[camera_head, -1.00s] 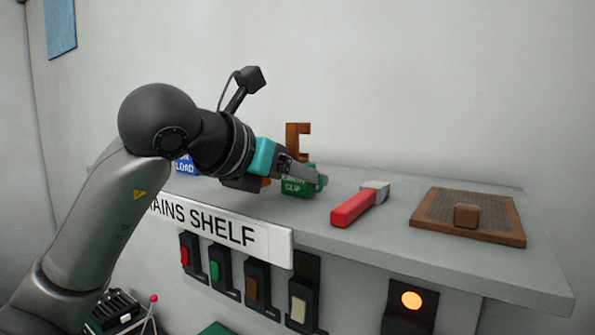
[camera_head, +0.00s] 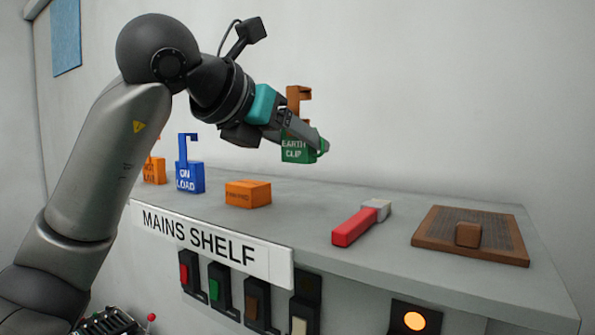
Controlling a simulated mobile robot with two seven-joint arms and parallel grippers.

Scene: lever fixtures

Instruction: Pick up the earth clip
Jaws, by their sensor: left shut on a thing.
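The earth clip (camera_head: 294,150) is a green block with white lettering and a brown hook-shaped piece rising above it. My left gripper (camera_head: 308,136) is shut on it and holds it in the air above the shelf, clear of the surface. The gripper's fingers cover part of the clip, between the green block and the brown piece. My right gripper does not show.
On the grey shelf (camera_head: 330,200) stand a blue "ON LOAD" block (camera_head: 189,178), an orange block (camera_head: 248,194) and another orange block (camera_head: 154,171). A red-handled tool (camera_head: 355,227) and a brown framed mat (camera_head: 470,240) lie to the right. Switches (camera_head: 258,302) line the front below.

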